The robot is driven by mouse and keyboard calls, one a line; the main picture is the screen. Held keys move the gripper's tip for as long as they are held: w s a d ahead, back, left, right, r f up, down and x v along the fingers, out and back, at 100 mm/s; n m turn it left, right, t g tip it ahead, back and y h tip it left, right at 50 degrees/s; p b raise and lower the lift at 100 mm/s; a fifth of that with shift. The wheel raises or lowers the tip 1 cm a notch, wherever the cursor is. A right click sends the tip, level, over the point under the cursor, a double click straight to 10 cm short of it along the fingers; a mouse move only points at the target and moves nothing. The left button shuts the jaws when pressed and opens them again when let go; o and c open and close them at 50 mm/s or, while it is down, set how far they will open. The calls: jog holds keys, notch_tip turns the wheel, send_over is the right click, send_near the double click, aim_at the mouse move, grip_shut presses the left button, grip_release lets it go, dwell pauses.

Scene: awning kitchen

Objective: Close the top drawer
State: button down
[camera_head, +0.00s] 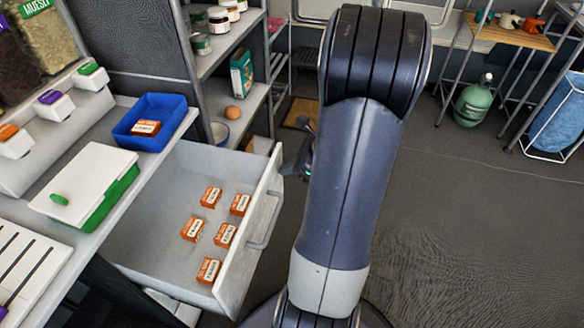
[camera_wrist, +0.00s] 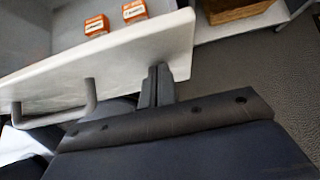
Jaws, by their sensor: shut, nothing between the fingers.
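The top drawer (camera_head: 165,225) is white and stands pulled out from under the counter, with several small orange boxes (camera_head: 192,228) lying in it. Its front panel (camera_wrist: 50,80) crosses the wrist view, with the grey bar handle (camera_wrist: 88,105) on its outer face; the handle (camera_head: 266,222) also shows in the head view. My gripper (camera_wrist: 160,70) is shut and empty, its fingertips at the outer face of the panel, near the end away from the handle. I cannot tell whether they touch it. In the head view my arm mostly hides the gripper.
A blue bin (camera_head: 155,108) with an orange box and a green container with a white lid (camera_head: 90,175) stand on the counter above. A shelf unit (camera_head: 225,60) with jars stands behind the drawer. The floor to the right is clear up to a green gas bottle (camera_head: 474,103).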

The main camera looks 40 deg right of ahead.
jog(key=p, duration=0.3)
send_near(198, 148)
jog(key=a+f, duration=0.3)
jog(key=a, duration=0.2)
jog(key=shift+w+a, duration=0.1)
jog(key=shift+w, duration=0.45)
jog(key=shift+w+r, duration=0.1)
